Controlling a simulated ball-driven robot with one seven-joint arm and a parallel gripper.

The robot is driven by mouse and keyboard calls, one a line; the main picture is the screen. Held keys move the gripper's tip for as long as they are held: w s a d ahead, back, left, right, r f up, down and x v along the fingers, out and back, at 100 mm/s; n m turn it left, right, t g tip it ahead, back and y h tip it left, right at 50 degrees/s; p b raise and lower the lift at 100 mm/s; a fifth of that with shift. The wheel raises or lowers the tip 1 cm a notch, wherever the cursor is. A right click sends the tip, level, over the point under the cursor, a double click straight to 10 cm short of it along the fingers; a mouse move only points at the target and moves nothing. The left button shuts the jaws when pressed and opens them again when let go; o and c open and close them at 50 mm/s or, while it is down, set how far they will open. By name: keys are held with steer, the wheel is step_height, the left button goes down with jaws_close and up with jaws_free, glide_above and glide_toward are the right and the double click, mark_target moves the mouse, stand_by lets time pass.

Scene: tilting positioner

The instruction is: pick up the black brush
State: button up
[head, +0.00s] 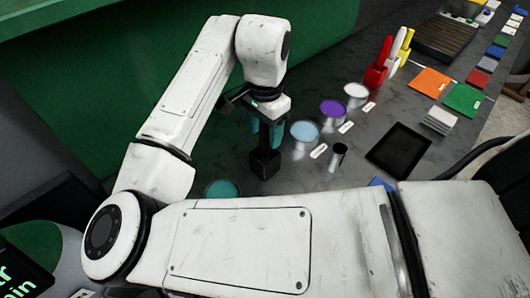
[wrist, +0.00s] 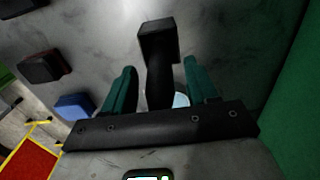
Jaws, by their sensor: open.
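The black brush (head: 264,165) stands upright on the grey table in the head view, its block-like head down and its handle up. My gripper (head: 265,128) is above it, pointing down, with its teal fingers on either side of the upper handle. In the wrist view the brush (wrist: 158,62) runs between the two fingers of my gripper (wrist: 163,82), its block beyond the fingertips. The fingers are open, with a visible gap on each side of the handle. The top of the handle is hidden by the gripper body.
A light blue paint pot (head: 305,131) is close to the right of the brush; purple (head: 332,108) and white (head: 355,90) pots stand farther back. A teal pot (head: 223,188) is at front left. A dark cup (head: 338,152) and black tray (head: 398,150) lie to the right.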

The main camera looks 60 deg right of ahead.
steer(key=shift+c, duration=0.2)
steer(key=c, duration=1)
jaws_close()
steer(key=shift+r, duration=0.15)
